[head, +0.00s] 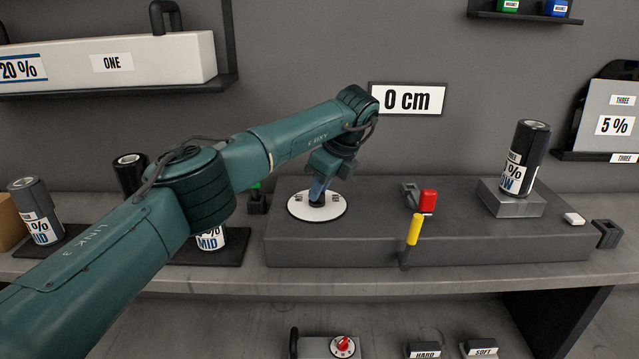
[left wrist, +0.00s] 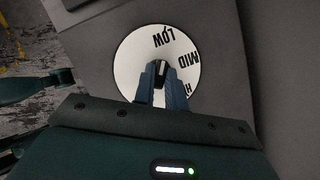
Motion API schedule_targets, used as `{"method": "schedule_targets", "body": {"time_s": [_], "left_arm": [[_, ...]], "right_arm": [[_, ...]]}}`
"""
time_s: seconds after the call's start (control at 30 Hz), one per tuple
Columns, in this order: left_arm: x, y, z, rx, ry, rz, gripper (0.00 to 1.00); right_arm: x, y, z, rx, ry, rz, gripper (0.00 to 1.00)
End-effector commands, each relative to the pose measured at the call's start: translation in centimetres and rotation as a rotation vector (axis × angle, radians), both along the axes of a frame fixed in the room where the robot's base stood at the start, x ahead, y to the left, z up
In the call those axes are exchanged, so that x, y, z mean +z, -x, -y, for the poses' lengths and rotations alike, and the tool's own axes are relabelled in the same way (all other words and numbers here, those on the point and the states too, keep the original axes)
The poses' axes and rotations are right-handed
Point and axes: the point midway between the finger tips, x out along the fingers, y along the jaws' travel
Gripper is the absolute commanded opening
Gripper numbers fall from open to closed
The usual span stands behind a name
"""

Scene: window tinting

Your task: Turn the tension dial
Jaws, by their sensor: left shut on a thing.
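The tension dial (head: 326,209) is a round white disc on top of the dark grey machine block (head: 480,242). In the left wrist view the dial face (left wrist: 134,58) reads LOW, MID and a third word partly hidden by my gripper. My left gripper (head: 318,196) points down at the dial's middle. In the left wrist view its fingers (left wrist: 161,72) are closed on a small dark knob (left wrist: 161,64) at the dial's centre. Which mark the knob points to is hard to tell. My right gripper does not show.
A red block (head: 428,201) and a yellow-handled lever (head: 415,229) are right of the dial. More rolls (head: 37,211) stand at the left. A sign (head: 407,98) reads 0 cm.

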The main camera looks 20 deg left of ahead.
Motion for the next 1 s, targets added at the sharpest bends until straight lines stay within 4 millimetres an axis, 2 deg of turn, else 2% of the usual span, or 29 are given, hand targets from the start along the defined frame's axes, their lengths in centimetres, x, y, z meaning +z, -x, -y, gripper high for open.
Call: {"method": "schedule_targets", "body": {"time_s": [0.27,0.7,0.73,1.0], "left_arm": [[0.11,-0.07,0.05,0.066,0.000,0.002,0.00],[0.07,-0.07,-0.01,0.076,0.001,0.001,0.00],[0.07,-0.07,-0.01,0.076,0.001,0.001,0.14],[0.03,-0.07,0.00,0.074,0.001,0.000,0.35]], "right_arm": [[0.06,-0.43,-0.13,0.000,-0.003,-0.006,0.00],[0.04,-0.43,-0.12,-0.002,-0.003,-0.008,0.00],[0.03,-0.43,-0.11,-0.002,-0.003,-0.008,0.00],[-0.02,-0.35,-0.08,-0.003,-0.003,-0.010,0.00]]}}
